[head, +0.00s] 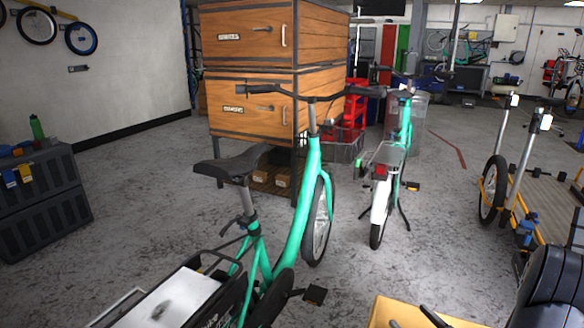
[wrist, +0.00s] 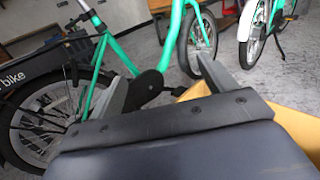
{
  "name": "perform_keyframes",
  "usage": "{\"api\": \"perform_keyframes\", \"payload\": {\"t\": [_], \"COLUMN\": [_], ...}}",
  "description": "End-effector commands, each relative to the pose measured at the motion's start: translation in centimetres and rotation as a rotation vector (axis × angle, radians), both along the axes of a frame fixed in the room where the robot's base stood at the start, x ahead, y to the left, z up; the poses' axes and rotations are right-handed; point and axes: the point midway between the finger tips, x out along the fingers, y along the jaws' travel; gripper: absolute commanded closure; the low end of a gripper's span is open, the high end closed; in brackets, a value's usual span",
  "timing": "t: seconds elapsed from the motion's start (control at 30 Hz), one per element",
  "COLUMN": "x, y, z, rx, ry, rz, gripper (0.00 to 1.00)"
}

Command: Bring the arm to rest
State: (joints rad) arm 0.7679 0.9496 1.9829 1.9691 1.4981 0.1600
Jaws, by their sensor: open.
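My gripper (wrist: 158,72) shows in the wrist view, with its two grey fingers spread wide apart and nothing between them. Behind the fingers in that view are the frame and crank of a green cargo bike (wrist: 120,55). I cannot tell how far the fingers are from the bike. In the head view the same green bike (head: 310,165) stands upright at the centre, its rear rack toward me. Part of my dark arm shows at the lower right of the head view. The gripper itself is not clear there.
A yellow surface (head: 405,312) lies low in front, close to my arm. A second green bike (head: 405,125) stands behind. Wooden drawer boxes (head: 250,65) are stacked behind the first bike. A flatbed cargo bike (head: 545,200) stands at right. A dark crate (head: 45,205) is at left. Grey floor between is clear.

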Motion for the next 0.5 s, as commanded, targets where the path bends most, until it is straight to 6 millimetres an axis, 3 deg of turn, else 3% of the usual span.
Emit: {"api": "perform_keyframes", "payload": {"t": [0.5], "x": [3.1], "y": [8.0], "z": [1.6], "rx": [0.001], "ry": [0.002], "rz": [0.062], "gripper": [0.21]}}
